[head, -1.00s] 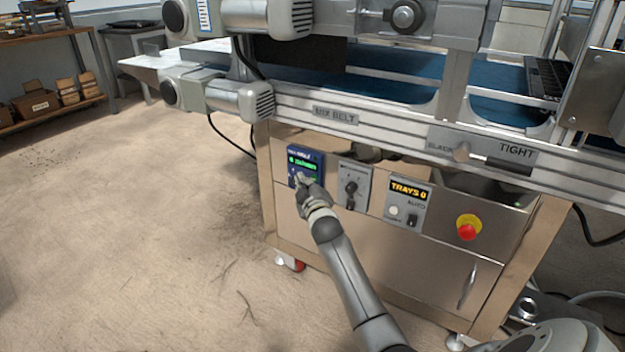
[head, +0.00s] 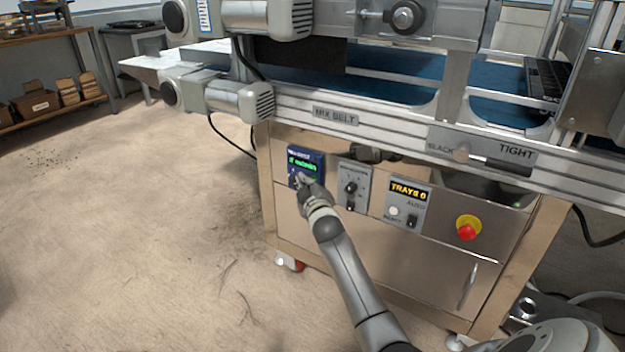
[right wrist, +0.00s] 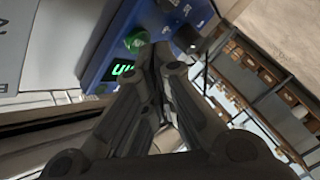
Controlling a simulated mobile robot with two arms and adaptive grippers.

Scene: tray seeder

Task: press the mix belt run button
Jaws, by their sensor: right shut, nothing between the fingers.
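The blue control panel (head: 306,158) with a lit green display is on the front of the machine, under the MIX BELT label (head: 336,116). My right gripper (head: 303,182) is shut and empty at the panel's lower part, hiding some of it. In the right wrist view the closed fingertips (right wrist: 163,50) are at the blue panel (right wrist: 104,48), close beside a round green button (right wrist: 137,40). I cannot tell whether they touch it. A dark knob (right wrist: 187,38) is on the other side of the fingertips. My left gripper is not in view.
Right of the blue panel are a grey knob box (head: 353,187), a TRAYS counter box (head: 407,203) and a red emergency stop (head: 467,228). The machine's rail (head: 400,140) overhangs the panels.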

